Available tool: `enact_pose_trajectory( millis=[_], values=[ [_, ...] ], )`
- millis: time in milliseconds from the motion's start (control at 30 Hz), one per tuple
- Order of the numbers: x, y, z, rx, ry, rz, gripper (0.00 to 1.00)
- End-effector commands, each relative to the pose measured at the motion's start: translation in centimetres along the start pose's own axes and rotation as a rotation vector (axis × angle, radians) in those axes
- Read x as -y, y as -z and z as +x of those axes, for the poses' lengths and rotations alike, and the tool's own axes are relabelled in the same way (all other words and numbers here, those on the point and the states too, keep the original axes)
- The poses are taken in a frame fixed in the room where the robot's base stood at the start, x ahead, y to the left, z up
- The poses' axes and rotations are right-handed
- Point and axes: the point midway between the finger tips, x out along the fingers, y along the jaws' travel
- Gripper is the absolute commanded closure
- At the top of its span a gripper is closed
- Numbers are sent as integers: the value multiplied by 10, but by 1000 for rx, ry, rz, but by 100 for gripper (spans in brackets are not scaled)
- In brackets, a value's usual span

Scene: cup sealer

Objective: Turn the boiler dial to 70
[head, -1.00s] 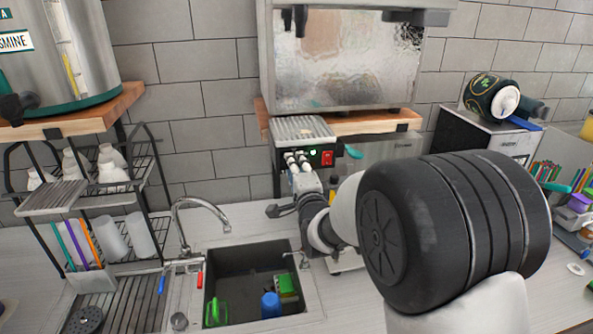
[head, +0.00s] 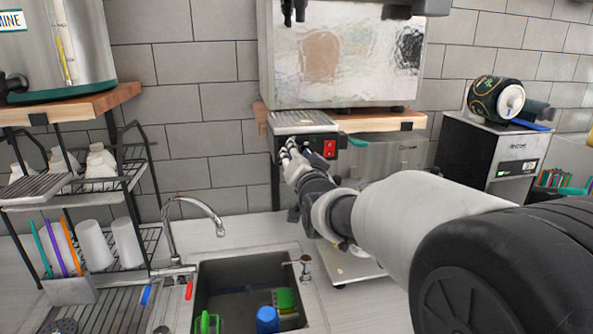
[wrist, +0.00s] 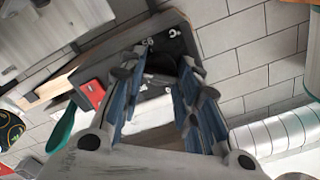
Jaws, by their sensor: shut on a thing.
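The boiler (head: 340,55) is a big metal box with a shiny, mirror-like front on a wooden shelf. A dark control box (head: 340,139) with a red switch (head: 329,149) hangs below its front. My gripper (head: 287,152) is at the front of this box, left of the switch. In the wrist view my fingers (wrist: 160,80) stand on either side of a dark round part, which looks like the boiler dial (wrist: 160,62), and are shut on it. The dial's marks and setting are hidden. The red switch also shows in the wrist view (wrist: 92,93).
A sink (head: 245,285) with a curved tap (head: 200,205) lies below. A dish rack (head: 75,185) with cups stands at the left. A grey machine (head: 490,155) with a dark roll on top stands at the right. A teal handle (head: 366,143) sticks out beside the control box.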

Motion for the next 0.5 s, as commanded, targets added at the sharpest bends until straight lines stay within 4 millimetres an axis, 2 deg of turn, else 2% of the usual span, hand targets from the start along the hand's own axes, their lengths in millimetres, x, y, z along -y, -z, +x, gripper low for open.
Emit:
enact_pose_trajectory(
  millis=[500],
  values=[
    [-1,-2,0,-2,1,-488,94]
  ],
)
